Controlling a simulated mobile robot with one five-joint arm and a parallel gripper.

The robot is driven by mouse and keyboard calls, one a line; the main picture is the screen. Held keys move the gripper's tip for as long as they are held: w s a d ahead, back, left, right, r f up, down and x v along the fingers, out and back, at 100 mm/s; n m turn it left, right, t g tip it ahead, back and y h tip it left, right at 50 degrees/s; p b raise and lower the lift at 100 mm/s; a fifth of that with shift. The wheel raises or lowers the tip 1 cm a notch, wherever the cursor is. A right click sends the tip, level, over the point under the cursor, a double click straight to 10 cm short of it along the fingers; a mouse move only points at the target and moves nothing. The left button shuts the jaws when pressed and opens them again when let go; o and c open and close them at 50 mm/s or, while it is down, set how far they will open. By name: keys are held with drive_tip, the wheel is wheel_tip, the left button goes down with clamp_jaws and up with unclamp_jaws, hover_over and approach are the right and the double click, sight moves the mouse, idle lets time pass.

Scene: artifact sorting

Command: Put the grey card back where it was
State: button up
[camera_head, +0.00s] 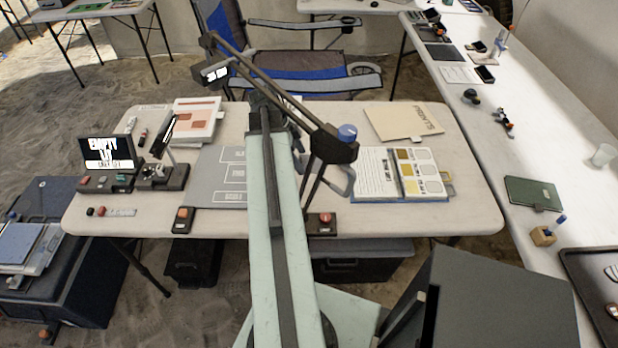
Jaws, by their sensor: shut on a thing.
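My pale arm reaches up the middle of the view over the near table. A dark link ends at a black wrist with a blue cap. My gripper (322,188) hangs below it, partly hidden, its dark jaws shut. A small grey piece (343,179) shows at the jaws. It looks like the grey card, but its outline is unclear. It appears above the table, left of the open swatch book. A grey mat (208,176) with white outlined boxes lies left of my arm, which covers its right part.
A swatch book (375,173) lies open at right, a beige folder (403,121) behind it. A small display (107,152), a dark stand (162,177) and papers (197,121) are at left. Red-button (325,218) and orange-button (184,213) boxes sit at the front edge. A blue chair (310,70) stands behind.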

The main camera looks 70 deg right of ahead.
sight(300, 183)
wheel_tip(300, 183, down, 10)
drive_tip(key=b, duration=0.9)
drive_tip(key=shift+r, duration=0.25)
drive_tip(key=shift+f, duration=0.1)
drive_tip(key=o, duration=1.5)
drive_tip(key=shift+c, duration=0.2)
drive_tip(key=shift+r+p, duration=0.3)
drive_tip(key=shift+p, duration=0.1)
drive_tip(key=p+v, duration=1)
drive_tip(key=v, duration=0.1)
drive_tip(key=shift+w+r+p, duration=0.25)
drive_tip(key=shift+p, duration=0.1)
